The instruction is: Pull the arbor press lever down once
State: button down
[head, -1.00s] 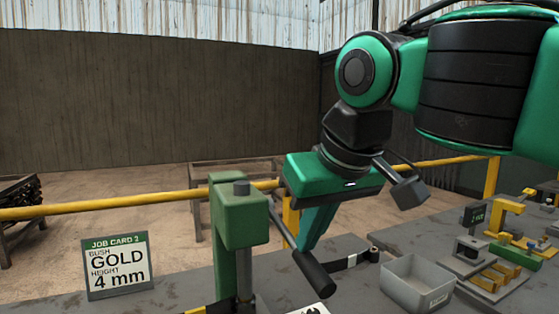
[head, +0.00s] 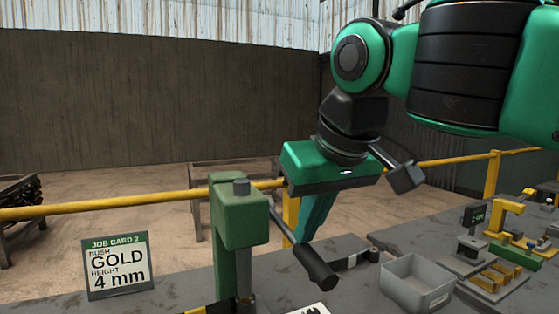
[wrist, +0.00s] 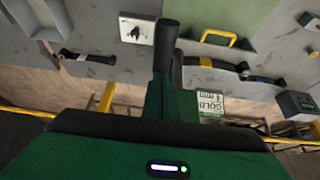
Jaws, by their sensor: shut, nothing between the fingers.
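The green arbor press (head: 238,215) stands on the bench at the lower middle of the head view. Its lever (head: 316,268) slopes down to the right and ends in a thick dark grip. In the wrist view the dark lever grip (wrist: 166,45) points up the picture, just beyond the fingers. My gripper (head: 303,238) is shut and empty, fingers pointing down close above the lever grip. In the wrist view its green fingers (wrist: 172,98) overlap the lever. I cannot tell whether they touch it.
A job card (head: 118,266) reading gold, 4 mm stands left of the press. A grey bin (head: 418,284) stands right of the lever, with fixtures (head: 500,278) further right. A yellow rail (head: 100,204) runs behind the bench.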

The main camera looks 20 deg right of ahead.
jog(key=shift+w+r, duration=0.25)
jog(key=shift+r, duration=0.45)
jog(key=shift+w+r, duration=0.2)
jog(key=shift+r, duration=0.5)
jog(key=shift+w+r, duration=0.25)
jog(key=shift+r, duration=0.45)
jog(key=s+r, duration=0.4)
jog(key=s, duration=0.8)
